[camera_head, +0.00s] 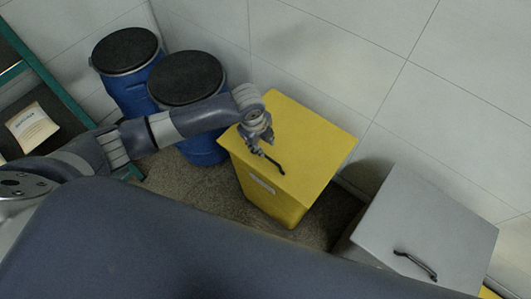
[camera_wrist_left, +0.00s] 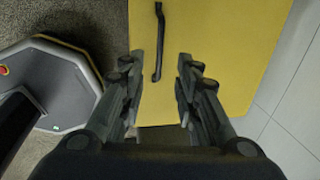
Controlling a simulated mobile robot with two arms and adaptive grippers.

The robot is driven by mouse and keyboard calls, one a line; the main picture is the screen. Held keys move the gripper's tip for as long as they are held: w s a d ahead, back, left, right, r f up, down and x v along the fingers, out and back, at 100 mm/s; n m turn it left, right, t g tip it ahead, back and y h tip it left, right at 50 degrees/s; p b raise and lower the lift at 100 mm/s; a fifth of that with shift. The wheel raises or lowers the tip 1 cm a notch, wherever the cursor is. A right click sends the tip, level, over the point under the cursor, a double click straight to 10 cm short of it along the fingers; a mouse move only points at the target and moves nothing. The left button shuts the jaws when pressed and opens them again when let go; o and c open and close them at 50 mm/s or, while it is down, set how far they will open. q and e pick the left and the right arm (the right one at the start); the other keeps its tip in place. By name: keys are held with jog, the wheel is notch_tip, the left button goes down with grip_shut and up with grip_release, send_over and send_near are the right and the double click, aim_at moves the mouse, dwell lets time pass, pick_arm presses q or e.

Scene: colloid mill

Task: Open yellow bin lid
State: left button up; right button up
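The yellow bin (camera_head: 268,203) stands on the floor near the middle of the head view. Its flat yellow lid (camera_head: 310,140) lies closed on top, with a black bar handle (camera_head: 272,163) near the front edge. My left gripper (camera_head: 262,148) is over the lid close to the handle. In the left wrist view the gripper (camera_wrist_left: 160,85) is open, with its two fingers apart. The handle (camera_wrist_left: 158,45) shows between and beyond the fingertips, and the lid (camera_wrist_left: 215,40) fills the background. I cannot tell whether a finger touches the lid. My right gripper is not in view.
Two blue drums (camera_head: 128,85) with black tops stand behind left of the bin. A grey bin (camera_head: 430,225) with a black handle stands to the right. A shelf (camera_head: 50,100) with a green frame is at the left. The tiled wall (camera_head: 320,50) is close behind.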

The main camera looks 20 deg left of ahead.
aim_at(266, 156)
pick_arm(q)
jog(key=f, duration=0.3)
jog(key=w+f, duration=0.1)
jog(key=f, duration=0.5)
jog(key=shift+w+d+f, duration=0.3)
jog(key=shift+w+d, duration=0.05)
jog(key=shift+d, duration=0.05)
grip_shut()
